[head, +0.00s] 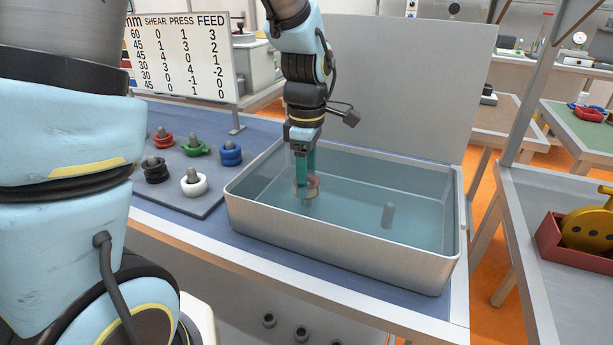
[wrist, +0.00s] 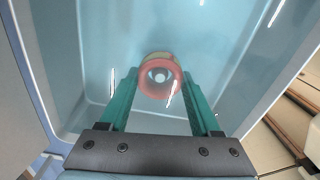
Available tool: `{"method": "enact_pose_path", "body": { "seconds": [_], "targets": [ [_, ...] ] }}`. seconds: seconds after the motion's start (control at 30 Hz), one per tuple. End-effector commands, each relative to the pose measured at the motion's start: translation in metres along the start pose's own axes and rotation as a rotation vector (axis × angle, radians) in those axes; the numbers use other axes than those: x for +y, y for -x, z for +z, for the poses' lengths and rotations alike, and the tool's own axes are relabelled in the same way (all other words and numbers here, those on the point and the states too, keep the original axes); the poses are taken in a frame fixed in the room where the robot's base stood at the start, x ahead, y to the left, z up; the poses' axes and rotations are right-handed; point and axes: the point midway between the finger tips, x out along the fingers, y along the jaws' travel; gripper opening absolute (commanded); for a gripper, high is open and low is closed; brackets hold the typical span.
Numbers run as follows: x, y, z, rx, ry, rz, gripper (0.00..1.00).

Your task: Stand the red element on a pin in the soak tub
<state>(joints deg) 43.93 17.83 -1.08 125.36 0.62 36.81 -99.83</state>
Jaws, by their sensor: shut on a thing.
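My gripper (head: 306,180) points straight down into the soak tub (head: 345,249), its teal fingers under the water. It is shut on a reddish ring, the red element (head: 313,188), which also shows between the fingertips in the wrist view (wrist: 145,86). A yellowish part shows behind the ring there. A pale round spot, apparently a pin top, shows inside the ring's hole. In the head view a grey pin (head: 307,203) shows just below the ring; I cannot tell whether the ring is around it. A second pin (head: 388,215) stands bare at the right.
A grey board (head: 208,203) left of the tub carries red (head: 162,141), green, blue, black and white elements on pegs. A sign with numbers (head: 190,55) stands behind. The tub's walls surround my fingers; its right half is open water.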

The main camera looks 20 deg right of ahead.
Motion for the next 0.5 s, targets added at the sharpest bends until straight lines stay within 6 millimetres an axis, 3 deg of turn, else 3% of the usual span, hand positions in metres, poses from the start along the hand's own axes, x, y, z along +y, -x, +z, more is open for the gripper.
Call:
{"method": "enact_pose_path", "body": {
  "seconds": [0.5],
  "targets": [
    [0.0, -0.025, 0.001, 0.0, 0.0, 0.0, 0.0]
  ]
}}
